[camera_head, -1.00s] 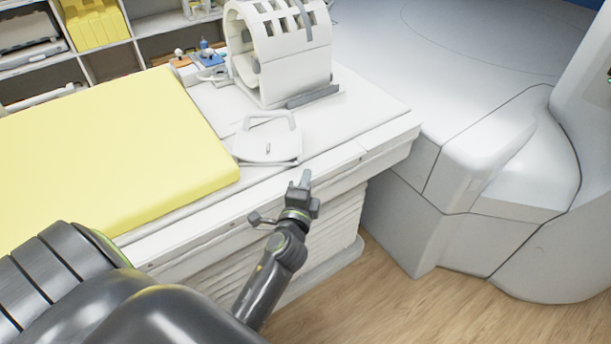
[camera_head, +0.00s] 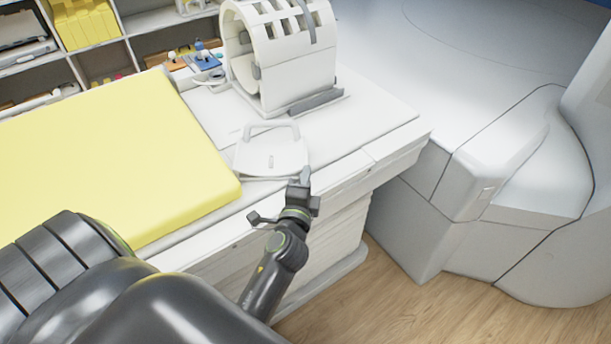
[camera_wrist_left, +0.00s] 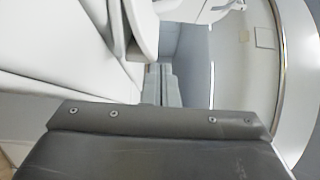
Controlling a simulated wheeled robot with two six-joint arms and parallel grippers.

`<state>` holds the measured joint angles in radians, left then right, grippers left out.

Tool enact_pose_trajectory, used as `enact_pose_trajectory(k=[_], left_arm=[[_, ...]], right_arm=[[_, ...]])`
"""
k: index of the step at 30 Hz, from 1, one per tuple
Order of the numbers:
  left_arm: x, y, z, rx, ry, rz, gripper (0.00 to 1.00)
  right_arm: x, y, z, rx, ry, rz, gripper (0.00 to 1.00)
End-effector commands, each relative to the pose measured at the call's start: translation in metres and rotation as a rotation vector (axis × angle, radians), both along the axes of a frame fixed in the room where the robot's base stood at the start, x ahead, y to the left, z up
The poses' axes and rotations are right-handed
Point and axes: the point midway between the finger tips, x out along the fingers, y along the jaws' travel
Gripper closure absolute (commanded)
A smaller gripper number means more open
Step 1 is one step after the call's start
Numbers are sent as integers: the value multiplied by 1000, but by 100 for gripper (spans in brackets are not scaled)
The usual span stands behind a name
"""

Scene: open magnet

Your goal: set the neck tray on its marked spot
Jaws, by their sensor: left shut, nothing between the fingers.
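The neck tray (camera_head: 288,158) is a flat white piece with a raised loop handle at its back. It lies on the white table top (camera_head: 365,125), between the yellow pad and the table's front edge. My left gripper (camera_head: 305,174) is shut and empty at the tray's front right corner in the head view. I cannot tell whether it touches the tray. In the left wrist view, the shut grey fingers (camera_wrist_left: 163,84) are beside a white rounded edge. I cannot make out a marked spot. My right gripper is not in view.
A white slotted head coil (camera_head: 285,75) stands behind the tray. A yellow pad (camera_head: 110,170) covers the table's left part. Small items lie near a blue block (camera_head: 207,62) at the back. The white scanner body (camera_head: 470,180) stands right. Bare table top lies right of the tray.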

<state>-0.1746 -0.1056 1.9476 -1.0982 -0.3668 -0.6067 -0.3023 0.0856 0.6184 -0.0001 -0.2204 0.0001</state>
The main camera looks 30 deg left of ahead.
Motion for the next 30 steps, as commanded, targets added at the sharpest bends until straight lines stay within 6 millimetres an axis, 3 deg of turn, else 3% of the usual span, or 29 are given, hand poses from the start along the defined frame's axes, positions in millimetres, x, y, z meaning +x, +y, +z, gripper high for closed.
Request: enact_pose_trajectory(k=[12,30], left_arm=[[15,35,0,1,-1,-1,100],[18,35,0,0,-1,-2,100]], right_arm=[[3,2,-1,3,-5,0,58],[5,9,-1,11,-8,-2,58]])
